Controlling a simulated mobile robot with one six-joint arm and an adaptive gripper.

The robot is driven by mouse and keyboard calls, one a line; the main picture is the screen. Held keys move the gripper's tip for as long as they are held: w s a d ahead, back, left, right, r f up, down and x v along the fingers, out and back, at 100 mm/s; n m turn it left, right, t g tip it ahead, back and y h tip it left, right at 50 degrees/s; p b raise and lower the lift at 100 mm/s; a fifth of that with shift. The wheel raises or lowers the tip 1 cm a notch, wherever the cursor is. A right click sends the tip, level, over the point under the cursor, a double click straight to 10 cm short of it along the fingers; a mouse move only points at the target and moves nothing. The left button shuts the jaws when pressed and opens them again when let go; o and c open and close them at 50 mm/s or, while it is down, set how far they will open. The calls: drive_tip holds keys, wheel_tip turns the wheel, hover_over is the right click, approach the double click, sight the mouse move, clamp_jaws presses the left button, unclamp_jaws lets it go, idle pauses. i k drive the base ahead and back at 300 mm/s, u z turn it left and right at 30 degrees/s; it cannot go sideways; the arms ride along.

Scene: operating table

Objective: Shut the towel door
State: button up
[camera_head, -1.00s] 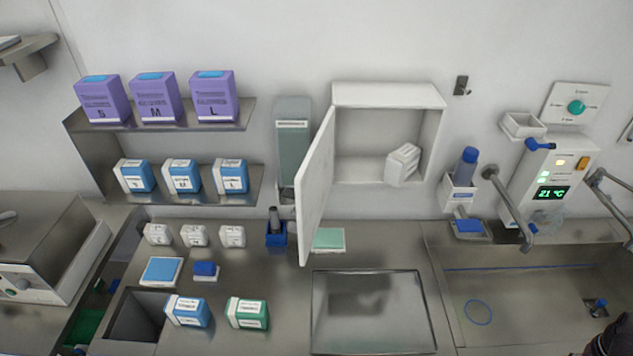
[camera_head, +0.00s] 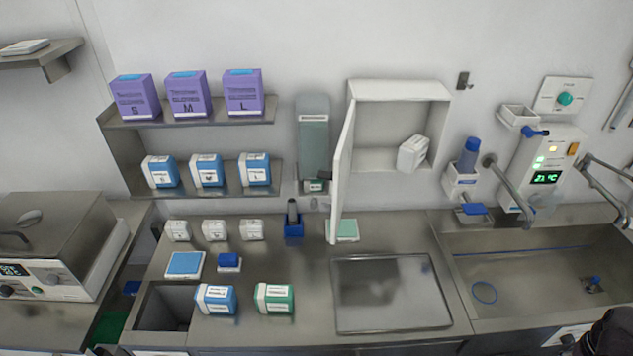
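The towel door (camera_head: 342,175) is a white panel hinged on the left side of the white wall cabinet (camera_head: 397,90). It stands wide open, swung out toward me and seen nearly edge-on. Inside the cabinet a white folded towel or pack (camera_head: 413,153) leans at the lower right. No gripper fingers show in view. A dark, blurred shape sits at the bottom right corner; I cannot tell if it is part of my arm.
A grey-green dispenser (camera_head: 313,140) hangs just left of the door. Below are a steel counter with a flat steel plate (camera_head: 390,293), small boxes and a green pad (camera_head: 346,230). A sink (camera_head: 540,270) with taps lies to the right. Shelves (camera_head: 190,118) hold purple and blue boxes.

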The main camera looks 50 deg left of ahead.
sight(342, 167)
drive_tip(key=z, duration=0.1)
drive_tip(key=k, duration=1.6)
drive_tip(key=u, duration=1.1)
drive_tip(key=i, duration=1)
drive_tip(key=u, duration=0.1)
